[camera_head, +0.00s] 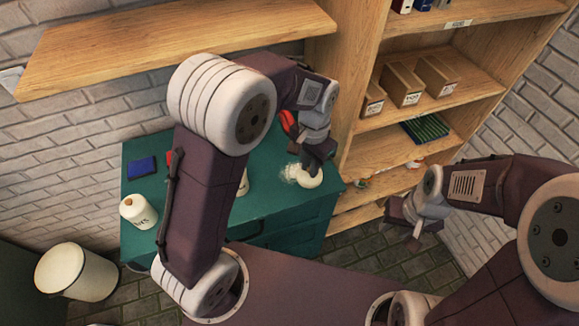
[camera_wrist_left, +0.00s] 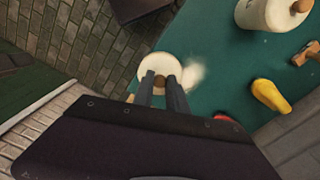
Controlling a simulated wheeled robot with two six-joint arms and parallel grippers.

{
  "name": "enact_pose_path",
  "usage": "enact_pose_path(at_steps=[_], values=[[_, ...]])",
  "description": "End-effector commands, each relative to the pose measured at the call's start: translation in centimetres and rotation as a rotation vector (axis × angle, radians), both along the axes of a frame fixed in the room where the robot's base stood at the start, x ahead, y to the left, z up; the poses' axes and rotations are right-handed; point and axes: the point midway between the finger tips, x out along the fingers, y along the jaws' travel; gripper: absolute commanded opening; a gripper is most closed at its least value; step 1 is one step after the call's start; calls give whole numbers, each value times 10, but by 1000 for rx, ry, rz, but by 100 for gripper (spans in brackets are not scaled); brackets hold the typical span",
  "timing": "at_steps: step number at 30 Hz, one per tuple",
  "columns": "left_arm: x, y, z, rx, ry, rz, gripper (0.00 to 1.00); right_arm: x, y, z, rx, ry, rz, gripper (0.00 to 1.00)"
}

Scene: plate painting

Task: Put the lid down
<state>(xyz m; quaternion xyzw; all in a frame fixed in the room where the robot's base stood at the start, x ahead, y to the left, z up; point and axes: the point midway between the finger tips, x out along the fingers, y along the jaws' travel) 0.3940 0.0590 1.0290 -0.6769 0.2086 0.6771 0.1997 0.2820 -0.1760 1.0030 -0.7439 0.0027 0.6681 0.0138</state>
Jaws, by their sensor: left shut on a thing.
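The lid (camera_wrist_left: 155,66) is a round cream disc with a brown knob. My left gripper (camera_wrist_left: 162,88) is shut on the knob, and its fingers hide part of the lid. In the head view the lid (camera_head: 309,180) is below my left gripper (camera_head: 312,164), over the right part of the green table (camera_head: 270,200). A pale, wispy puff (camera_wrist_left: 194,70) shows beside the lid. I cannot tell whether the lid touches the table or something under it. My right gripper (camera_head: 411,222) is off the table to the right; its finger gap is unclear.
A cream jar (camera_head: 138,211) with writing and a blue box (camera_head: 141,167) are on the table's left. A yellow item (camera_wrist_left: 269,95) and a wooden-handled item (camera_wrist_left: 303,55) lie near a large cream jar (camera_wrist_left: 262,14). Wooden shelves (camera_head: 470,70) stand right; a white bin (camera_head: 77,273) stands left.

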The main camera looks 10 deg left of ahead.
Motion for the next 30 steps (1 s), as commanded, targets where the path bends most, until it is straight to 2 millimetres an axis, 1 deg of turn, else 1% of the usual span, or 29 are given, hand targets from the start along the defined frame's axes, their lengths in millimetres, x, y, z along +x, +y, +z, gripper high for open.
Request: enact_pose_path(at_steps=[1,6,9,12,18,24,27,30], values=[[7,11,-7,3,6,8,0,0,0,3,0,0,0,36],[39,48,-36,2,6,8,0,0,0,10,0,0,0,36],[54,65,-50,2,6,6,0,0,0,13,0,0,0,36],[65,74,-58,1,3,4,0,0,0,15,0,0,0,36],[68,78,-65,1,3,1,0,0,0,15,0,0,0,36],[67,78,-98,1,4,1,0,0,0,21,0,0,0,36],[68,78,-102,1,2,1,0,0,0,20,0,0,0,36],[68,78,-102,1,1,1,0,0,0,20,0,0,0,36]])
